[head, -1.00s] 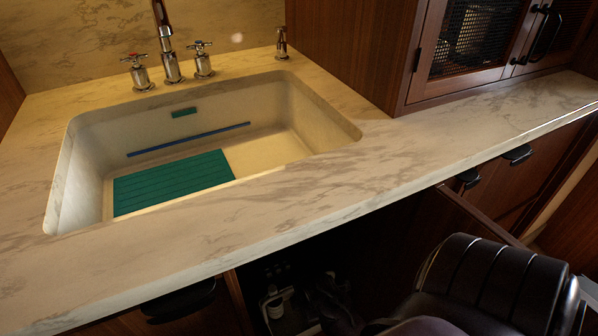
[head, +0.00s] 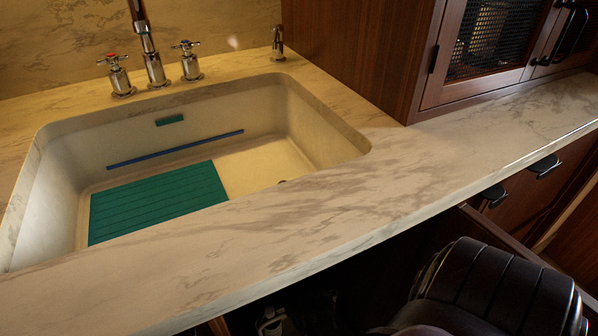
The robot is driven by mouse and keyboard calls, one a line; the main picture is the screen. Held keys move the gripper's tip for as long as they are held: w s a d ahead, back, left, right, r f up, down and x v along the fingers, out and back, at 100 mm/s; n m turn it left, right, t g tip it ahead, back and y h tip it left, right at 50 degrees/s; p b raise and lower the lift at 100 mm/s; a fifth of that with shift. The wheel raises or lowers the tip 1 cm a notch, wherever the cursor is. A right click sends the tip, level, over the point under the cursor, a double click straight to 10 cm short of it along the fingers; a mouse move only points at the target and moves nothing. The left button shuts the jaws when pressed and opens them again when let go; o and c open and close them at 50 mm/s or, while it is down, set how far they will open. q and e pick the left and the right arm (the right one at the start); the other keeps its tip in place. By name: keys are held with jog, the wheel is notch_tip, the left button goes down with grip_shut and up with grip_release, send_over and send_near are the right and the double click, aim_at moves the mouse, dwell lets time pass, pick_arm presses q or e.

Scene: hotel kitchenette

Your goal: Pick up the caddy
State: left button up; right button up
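The inside of the open cabinet under the sink is dark and mostly cut off by the bottom edge of the head view. A small pale bottle-like item (head: 270,322) shows there at the bottom edge. I cannot make out the caddy itself, as the counter and the picture edge hide that area. My dark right arm comes in at the lower right and reaches toward the cabinet opening. Its fingertips are not visible. My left gripper is not in view.
The marble counter (head: 330,215) overhangs the cabinet opening. The sink (head: 255,170) holds a green ribbed mat (head: 155,200). A faucet (head: 150,55) stands behind it. An open cabinet door (head: 500,235) is at right, close to my arm. The counter is clear.

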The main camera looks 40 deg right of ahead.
grip_shut()
dwell(0.3)
jog(key=shift+w+r, duration=0.1)
